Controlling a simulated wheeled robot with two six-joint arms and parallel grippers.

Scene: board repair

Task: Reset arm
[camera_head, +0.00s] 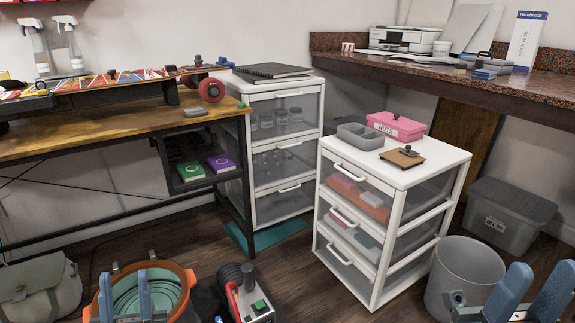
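My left gripper (125,276) is at the bottom left. Its two blue fingers point up and stand apart, with nothing seen between them. It shows in front of an orange-rimmed bucket (186,302) with teal coils or a teal inside. My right gripper (543,268) is at the bottom right corner, partly cut off by the frame. Its two blue fingers are apart with nothing seen between them. It is just right of a grey bin (468,268). A skateboard deck (95,83) with a colourful pattern lies raised on the wooden workbench (120,131), with a red wheel (211,90) near its right end.
A white drawer unit (377,257) stands at centre right, with a pink box (395,126), a grey tray (359,137) and a small brown board (402,158) on top. A second drawer unit (283,208) stands behind. A machine with a red cable (254,303) sits low at centre. A granite counter (459,76) runs along the right.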

